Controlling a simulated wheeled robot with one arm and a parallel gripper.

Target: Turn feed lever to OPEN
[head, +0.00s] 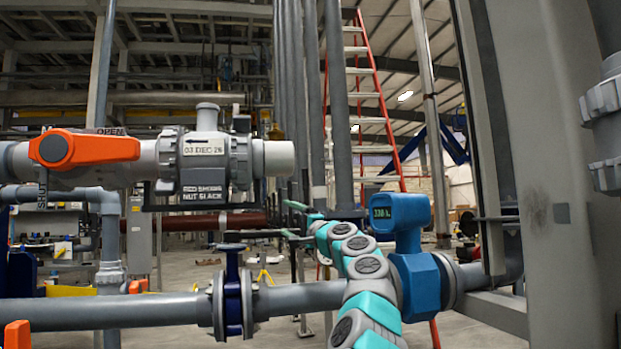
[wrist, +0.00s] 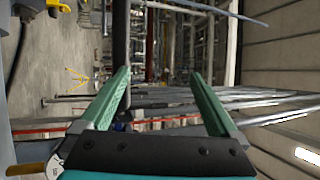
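An orange lever (head: 85,149) sits on the grey horizontal pipe at the upper left of the head view. Its hub is at the left and its handle points right, along the pipe. The word OPEN is printed above the handle and SHUT runs upright below the hub. I cannot tell for sure which of these lever valves is the feed one. My gripper (head: 290,221) is right of the lever and lower, apart from it. In the wrist view my gripper (wrist: 159,75) is open, its two green fingers spread with nothing between them. The orange lever is not clearly visible there.
A dated grey union (head: 205,150) with a hanging tag stands right of the lever. Below run a lower pipe (head: 300,297), a blue-handled valve (head: 232,290) and a blue meter (head: 400,212) beside my arm. Another orange handle (head: 17,335) shows at lower left. A grey column (head: 560,200) stands right.

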